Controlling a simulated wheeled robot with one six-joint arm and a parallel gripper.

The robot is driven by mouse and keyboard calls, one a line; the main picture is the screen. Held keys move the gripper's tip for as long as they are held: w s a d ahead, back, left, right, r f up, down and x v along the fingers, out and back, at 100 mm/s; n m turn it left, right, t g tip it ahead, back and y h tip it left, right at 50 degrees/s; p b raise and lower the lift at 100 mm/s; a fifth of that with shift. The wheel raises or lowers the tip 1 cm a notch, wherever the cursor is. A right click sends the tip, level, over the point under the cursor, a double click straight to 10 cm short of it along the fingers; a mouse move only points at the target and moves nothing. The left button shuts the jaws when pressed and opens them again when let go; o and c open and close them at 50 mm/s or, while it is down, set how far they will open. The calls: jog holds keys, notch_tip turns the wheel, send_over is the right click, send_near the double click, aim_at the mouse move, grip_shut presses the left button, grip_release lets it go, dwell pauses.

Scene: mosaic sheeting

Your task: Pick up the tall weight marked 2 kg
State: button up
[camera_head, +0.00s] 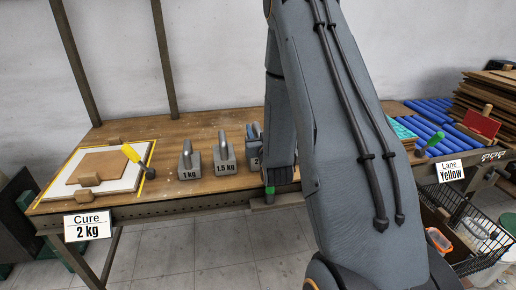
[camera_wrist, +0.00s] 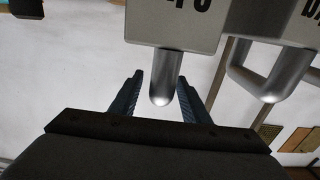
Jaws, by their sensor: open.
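The weight marked 2 (camera_head: 256,163) is the rightmost of the row of grey weights on the wooden bench. Its right side is hidden behind my arm, and only part of its label shows. In the wrist view, which is upside down, a grey weight (camera_wrist: 176,22) has its rounded handle between the two fingers of my gripper (camera_wrist: 160,93). Its label is cut off by the frame edge. The fingers are open, with a visible gap on each side of the handle. In the head view my gripper is mostly hidden at this weight.
The 1.5 kg weight (camera_head: 225,158) and the 1 kg weight (camera_head: 189,162) stand to the left. A second looped handle (camera_wrist: 268,85) is close beside my gripper.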

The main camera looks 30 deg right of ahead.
jog(key=shift+w+d, duration=0.1)
jog(key=shift+w, duration=0.3)
jog(key=shift+c, duration=0.3)
grip_shut()
dwell(0.8)
jog(key=shift+r, duration=0.2)
